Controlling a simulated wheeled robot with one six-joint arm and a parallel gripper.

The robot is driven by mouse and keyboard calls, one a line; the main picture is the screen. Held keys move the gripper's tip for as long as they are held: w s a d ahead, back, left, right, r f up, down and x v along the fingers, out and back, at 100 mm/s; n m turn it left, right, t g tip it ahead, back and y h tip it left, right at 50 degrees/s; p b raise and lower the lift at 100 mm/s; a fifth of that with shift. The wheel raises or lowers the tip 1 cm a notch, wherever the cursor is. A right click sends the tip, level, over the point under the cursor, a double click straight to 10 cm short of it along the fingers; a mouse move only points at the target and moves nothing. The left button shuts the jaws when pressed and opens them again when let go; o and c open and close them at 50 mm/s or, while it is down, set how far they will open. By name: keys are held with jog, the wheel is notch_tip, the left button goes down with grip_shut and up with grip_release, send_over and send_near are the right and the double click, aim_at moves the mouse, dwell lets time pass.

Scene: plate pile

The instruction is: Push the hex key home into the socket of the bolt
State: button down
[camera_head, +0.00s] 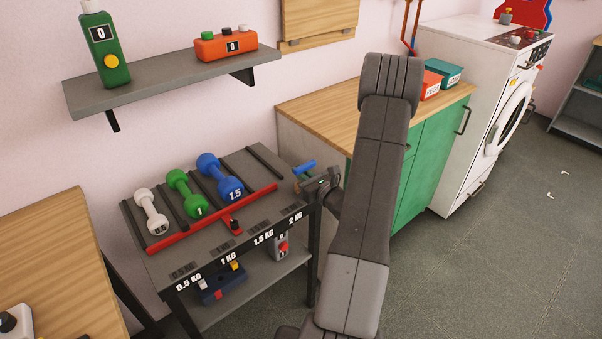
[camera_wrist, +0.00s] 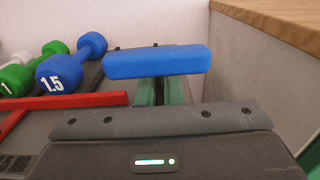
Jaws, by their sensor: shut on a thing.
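My gripper (camera_head: 312,183) is at the right end of the rack table, in front of the wooden-topped cabinet. It is shut on a tool with a blue bar handle (camera_head: 304,167). In the wrist view the blue bar (camera_wrist: 157,62) lies crosswise above the jaws, with green and grey parts below it. The shape could be the T-handle of a hex key, but its shaft and tip are hidden. I cannot make out a bolt or its socket in either view, so I cannot tell whether the tool touches one.
A rack table (camera_head: 190,245) holds white (camera_head: 151,211), green (camera_head: 187,193) and blue (camera_head: 221,177) dumbbells behind a red bar (camera_head: 213,219). The green cabinet (camera_head: 416,178) stands close on the right. A wall shelf (camera_head: 170,80) is above. Floor at right is clear.

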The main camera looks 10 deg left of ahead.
jog(key=c, duration=1.6)
grip_release()
jog(key=shift+p, duration=0.55)
jog(key=b+v, duration=0.2)
jog(key=v, duration=1.2)
jog(key=shift+a+f, duration=0.1)
jog(key=p+x, duration=0.1)
jog(key=x, duration=1.3)
jog(key=shift+p, duration=0.3)
jog(key=shift+b, duration=0.3)
